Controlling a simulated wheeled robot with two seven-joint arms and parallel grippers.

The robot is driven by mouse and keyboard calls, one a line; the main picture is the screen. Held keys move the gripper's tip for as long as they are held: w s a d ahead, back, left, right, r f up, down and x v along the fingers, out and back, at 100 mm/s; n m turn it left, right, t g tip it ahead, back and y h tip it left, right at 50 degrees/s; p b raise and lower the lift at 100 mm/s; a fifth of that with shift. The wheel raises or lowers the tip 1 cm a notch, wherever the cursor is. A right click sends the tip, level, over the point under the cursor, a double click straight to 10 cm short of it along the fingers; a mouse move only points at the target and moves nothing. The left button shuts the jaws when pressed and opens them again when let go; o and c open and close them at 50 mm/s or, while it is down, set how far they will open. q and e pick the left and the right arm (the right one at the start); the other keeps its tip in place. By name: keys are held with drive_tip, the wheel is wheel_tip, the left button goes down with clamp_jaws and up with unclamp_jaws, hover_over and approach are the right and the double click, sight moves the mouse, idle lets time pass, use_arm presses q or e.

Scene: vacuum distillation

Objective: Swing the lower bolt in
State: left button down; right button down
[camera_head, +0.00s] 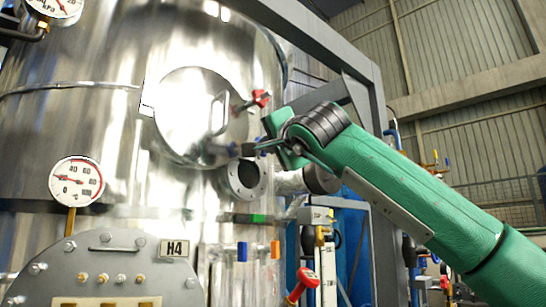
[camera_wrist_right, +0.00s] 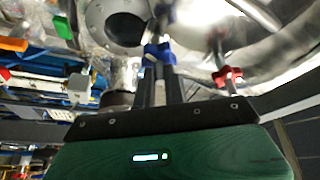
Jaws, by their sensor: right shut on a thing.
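The round polished hatch door (camera_head: 190,112) with a bar handle (camera_head: 218,112) sits against the steel vessel. On its right edge are two bolts. The upper bolt has a red knob (camera_head: 261,98), also in the right wrist view (camera_wrist_right: 227,76). The lower bolt has a blue knob (camera_wrist_right: 157,51); in the head view it is mostly hidden by my fingers. My right gripper (camera_head: 262,147) reaches in from the right at the door's lower right edge. In the wrist view its fingers (camera_wrist_right: 158,80) are shut on the blue knob. My left gripper is out of view.
An open flanged port (camera_head: 247,181) lies just below the lower bolt. A grey frame (camera_head: 372,90) stands behind and right of my arm. Dial gauges (camera_head: 77,182) and the H4 panel (camera_head: 100,262) are at left. A red-handled valve (camera_head: 302,284) is below.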

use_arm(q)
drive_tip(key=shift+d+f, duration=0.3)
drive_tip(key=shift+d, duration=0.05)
use_arm(e)
drive_tip(key=shift+s+a, duration=0.1)
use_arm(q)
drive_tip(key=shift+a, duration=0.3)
use_arm(e)
drive_tip(key=shift+h, duration=0.3)
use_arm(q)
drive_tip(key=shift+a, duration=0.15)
use_arm(e)
drive_tip(key=c, duration=1.5)
unclamp_jaws()
drive_tip(key=shift+a, duration=0.15)
